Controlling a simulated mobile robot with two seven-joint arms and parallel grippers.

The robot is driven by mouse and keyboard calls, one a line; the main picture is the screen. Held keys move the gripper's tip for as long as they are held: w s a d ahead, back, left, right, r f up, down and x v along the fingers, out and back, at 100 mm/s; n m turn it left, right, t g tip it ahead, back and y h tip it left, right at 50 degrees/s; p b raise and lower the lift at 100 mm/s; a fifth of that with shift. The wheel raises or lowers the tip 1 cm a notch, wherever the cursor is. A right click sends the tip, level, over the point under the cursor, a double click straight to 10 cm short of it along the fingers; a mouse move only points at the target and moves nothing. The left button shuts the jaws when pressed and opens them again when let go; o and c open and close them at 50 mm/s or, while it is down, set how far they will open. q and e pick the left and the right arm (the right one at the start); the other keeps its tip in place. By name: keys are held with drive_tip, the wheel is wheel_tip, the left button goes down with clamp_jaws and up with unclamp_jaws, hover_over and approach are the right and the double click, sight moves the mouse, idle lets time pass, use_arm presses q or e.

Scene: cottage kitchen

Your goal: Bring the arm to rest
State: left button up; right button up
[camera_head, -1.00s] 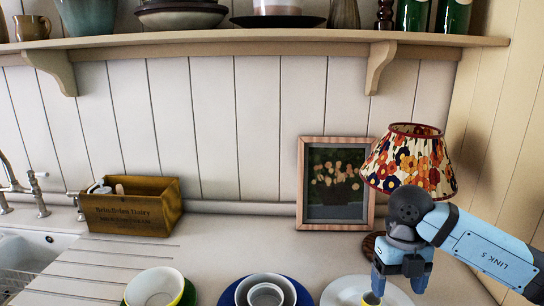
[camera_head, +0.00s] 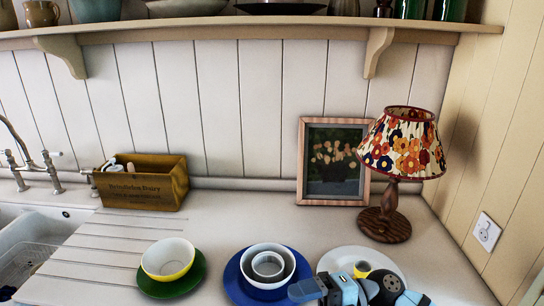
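My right gripper (camera_head: 327,291) shows at the bottom edge, right of centre, in front of the white plate (camera_head: 398,267). Its blue and black parts are partly cut off by the frame, so I cannot tell how far its fingers are apart. My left gripper is not in view.
A white and yellow bowl (camera_head: 167,260) stands on a green plate (camera_head: 170,290). Nested white bowls (camera_head: 267,268) stand on a blue plate (camera_head: 236,287). A floral lamp (camera_head: 403,145), framed picture (camera_head: 332,160) and wooden box (camera_head: 142,183) stand behind; the sink (camera_head: 38,240) is left.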

drive_tip(key=w+d+f+m+t+h+p, duration=0.1)
drive_tip(key=d+f+m+t+h+p, duration=0.15)
drive_tip(key=m+t, duration=0.9)
drive_tip(key=w+d+f+m+t+h+p, duration=0.1)
drive_tip(key=w+d+f+m+t+h, duration=0.2)
drive_tip(key=m+t, duration=0.8)
drive_tip(key=s+d+f+m+g+h+p, duration=0.1)
drive_tip(key=s+d+f+m+g+h, duration=0.2)
drive_tip(key=s+f, duration=0.4)
drive_tip(key=s+d+f+m+g+h+p, duration=0.1)
drive_tip(key=s+d+f+m+g+h, duration=0.3)
drive_tip(key=f, duration=0.7)
drive_tip(key=s+d+m+h, duration=0.2)
drive_tip(key=s+m, duration=0.1)
drive_tip(key=s, duration=0.1)
drive_tip(key=shift+f, duration=0.25)
